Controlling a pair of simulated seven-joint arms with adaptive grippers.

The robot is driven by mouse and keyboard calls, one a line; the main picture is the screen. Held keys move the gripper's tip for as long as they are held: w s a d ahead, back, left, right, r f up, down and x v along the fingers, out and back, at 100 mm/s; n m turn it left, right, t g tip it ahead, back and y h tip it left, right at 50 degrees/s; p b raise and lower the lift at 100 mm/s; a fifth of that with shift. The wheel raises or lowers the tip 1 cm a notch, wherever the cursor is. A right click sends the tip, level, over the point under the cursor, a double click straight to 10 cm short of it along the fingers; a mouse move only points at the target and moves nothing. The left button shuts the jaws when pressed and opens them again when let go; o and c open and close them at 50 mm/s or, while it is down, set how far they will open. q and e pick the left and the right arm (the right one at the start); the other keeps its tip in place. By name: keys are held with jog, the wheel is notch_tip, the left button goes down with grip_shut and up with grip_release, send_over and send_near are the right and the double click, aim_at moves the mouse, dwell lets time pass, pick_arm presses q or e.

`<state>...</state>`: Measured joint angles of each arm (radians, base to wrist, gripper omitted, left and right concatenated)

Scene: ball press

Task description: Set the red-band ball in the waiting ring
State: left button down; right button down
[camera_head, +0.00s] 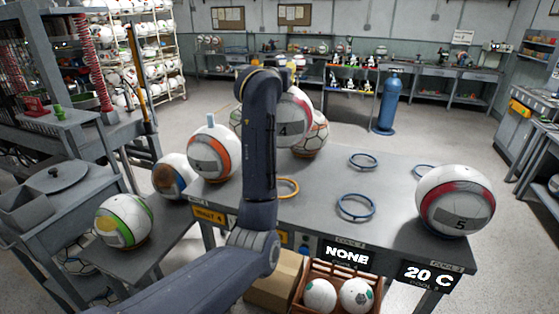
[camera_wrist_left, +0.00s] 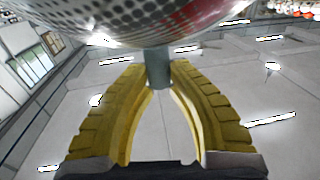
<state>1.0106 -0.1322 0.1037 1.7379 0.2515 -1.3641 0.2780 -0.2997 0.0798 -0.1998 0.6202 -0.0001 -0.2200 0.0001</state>
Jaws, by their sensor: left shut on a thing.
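The ball marked 4 with a red band (camera_head: 292,120) is partly hidden behind my left arm, at the back of the table. My left gripper (camera_head: 291,66) is above it, shut on its grey stem (camera_wrist_left: 158,74). In the left wrist view the ball (camera_wrist_left: 150,18) fills the top edge. I cannot tell whether its underside is clear of the table. An orange ring (camera_head: 288,187) lies on the table, partly behind my arm, near a yellow sign that seems to read WAIT 4 (camera_head: 209,215). My right gripper is not in view.
Blue rings lie at the table's middle (camera_head: 355,207), farther back (camera_head: 363,161) and at right (camera_head: 423,170). A ball marked 5 (camera_head: 455,200), also reddish-banded, stands at right. An orange-band ball (camera_head: 214,155) stands left of my arm; a patterned ball (camera_head: 312,137) is beside ball 4.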

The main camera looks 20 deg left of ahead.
pick_arm(q)
notch_tip(320, 180, down, 18)
jog(key=shift+f, duration=0.25)
dwell(0.5)
jog(key=shift+f, duration=0.3)
jog(key=c, duration=1.3)
grip_release()
jog(key=shift+f, duration=0.1)
jog(key=shift+r, duration=0.35)
jog(key=s, duration=1.2)
jog(key=shift+d, duration=0.4)
